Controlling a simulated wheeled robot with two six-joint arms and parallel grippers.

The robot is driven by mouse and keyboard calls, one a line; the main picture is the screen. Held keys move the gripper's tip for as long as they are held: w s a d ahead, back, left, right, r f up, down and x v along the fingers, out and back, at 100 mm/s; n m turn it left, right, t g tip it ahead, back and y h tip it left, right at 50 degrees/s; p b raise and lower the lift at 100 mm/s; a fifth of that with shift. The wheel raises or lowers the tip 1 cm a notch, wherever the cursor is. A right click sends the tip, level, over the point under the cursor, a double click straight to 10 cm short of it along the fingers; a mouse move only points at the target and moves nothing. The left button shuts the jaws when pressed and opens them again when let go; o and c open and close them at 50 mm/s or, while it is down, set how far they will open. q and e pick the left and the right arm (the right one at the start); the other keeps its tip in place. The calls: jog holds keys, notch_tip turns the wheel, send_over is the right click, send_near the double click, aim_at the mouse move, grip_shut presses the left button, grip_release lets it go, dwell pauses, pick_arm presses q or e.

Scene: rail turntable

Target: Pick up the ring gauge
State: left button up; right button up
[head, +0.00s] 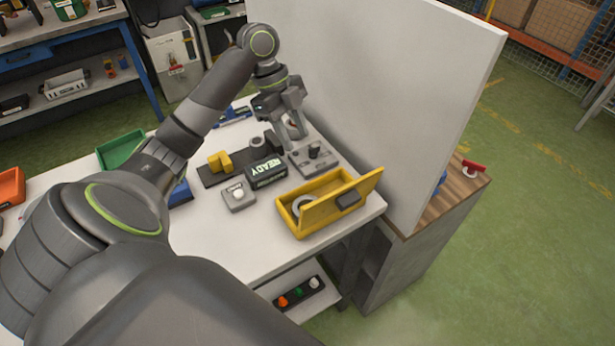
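The box's yellow lid or front panel partly hides the ring. My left gripper (292,138) points down above the back of the table, behind the grey fixture plate (314,160) and well apart from the yellow box. Its fingers look apart, with a small round reddish-grey thing showing between or behind them; I cannot tell which. My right gripper is out of view.
A black "READY" display (266,173), a yellow block (220,161) on a dark rail and a grey button box (238,196) stand left of the yellow box. A tall white panel (380,90) bounds the table's right side. A green tray (121,150) is at left.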

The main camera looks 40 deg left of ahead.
pick_arm(q)
jog(key=b, duration=0.5)
send_over(312, 197)
jog(key=a, duration=0.1)
jog(key=f, duration=1.1)
jog(key=shift+w+a, duration=0.1)
jog(key=shift+w, duration=0.25)
jog(key=shift+s+f+b, duration=0.15)
jog(key=shift+f+b, duration=0.25)
jog(key=shift+f, duration=0.15)
jog(key=x, duration=0.3)
jog(key=shift+s+a+f, duration=0.1)
jog(key=shift+s+f, duration=0.1)
jog(key=shift+s, duration=0.05)
jog(key=shift+d+f, duration=0.2)
jog(key=shift+f, duration=0.25)
grip_shut()
